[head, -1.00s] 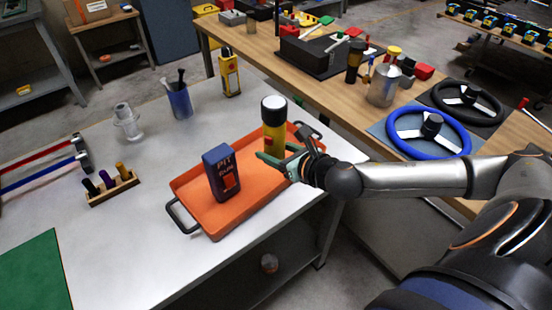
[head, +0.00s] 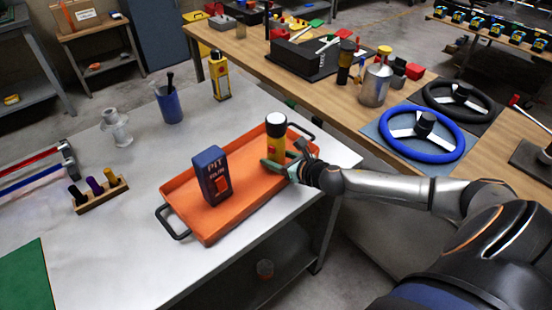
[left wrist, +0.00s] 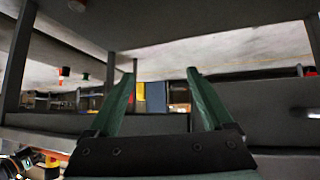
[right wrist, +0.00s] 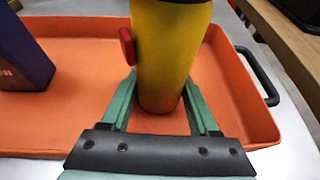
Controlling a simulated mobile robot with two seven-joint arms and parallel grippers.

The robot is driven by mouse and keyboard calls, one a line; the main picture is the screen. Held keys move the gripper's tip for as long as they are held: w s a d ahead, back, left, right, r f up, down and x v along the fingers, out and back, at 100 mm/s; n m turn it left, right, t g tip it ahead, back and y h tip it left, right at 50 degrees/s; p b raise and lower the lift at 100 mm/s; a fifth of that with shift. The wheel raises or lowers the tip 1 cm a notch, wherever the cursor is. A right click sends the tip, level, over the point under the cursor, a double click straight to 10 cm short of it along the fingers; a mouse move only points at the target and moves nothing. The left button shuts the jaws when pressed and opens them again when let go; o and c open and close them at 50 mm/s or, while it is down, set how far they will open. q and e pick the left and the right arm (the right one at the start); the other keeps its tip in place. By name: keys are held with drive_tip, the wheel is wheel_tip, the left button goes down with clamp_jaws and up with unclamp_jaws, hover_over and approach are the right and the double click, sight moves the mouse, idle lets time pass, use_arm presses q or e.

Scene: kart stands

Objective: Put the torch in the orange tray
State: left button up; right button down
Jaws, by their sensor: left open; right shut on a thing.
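The torch (head: 275,142) is yellow with a black and white top and a red button. It stands upright in the right part of the orange tray (head: 235,212) in the head view. My right gripper (head: 283,165) is shut on the torch low on its body; the right wrist view shows the torch (right wrist: 168,60) between the green fingers (right wrist: 165,110). Its lower end appears at the tray floor, though exact contact is hard to tell. My left gripper (left wrist: 165,95) is open and empty in the left wrist view, below a tabletop; it is out of the head view.
A dark blue box (head: 212,176) stands in the tray, left of the torch. The tray has black handles (head: 172,224). A blue cup (head: 168,104), a yellow bottle (head: 220,76) and a peg rack (head: 98,194) stand on the grey table. Steering wheels (head: 424,136) lie on the wooden bench.

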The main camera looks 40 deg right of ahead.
drive_tip(key=shift+f, duration=0.1)
drive_tip(key=shift+c, duration=0.7)
unclamp_jaws()
drive_tip(key=shift+s+r, duration=0.15)
drive_tip(key=shift+r, duration=0.05)
drive_tip(key=v, duration=1)
drive_tip(key=shift+d, duration=0.1)
drive_tip(key=shift+p+v, duration=0.35)
drive_tip(key=shift+v, duration=0.5)
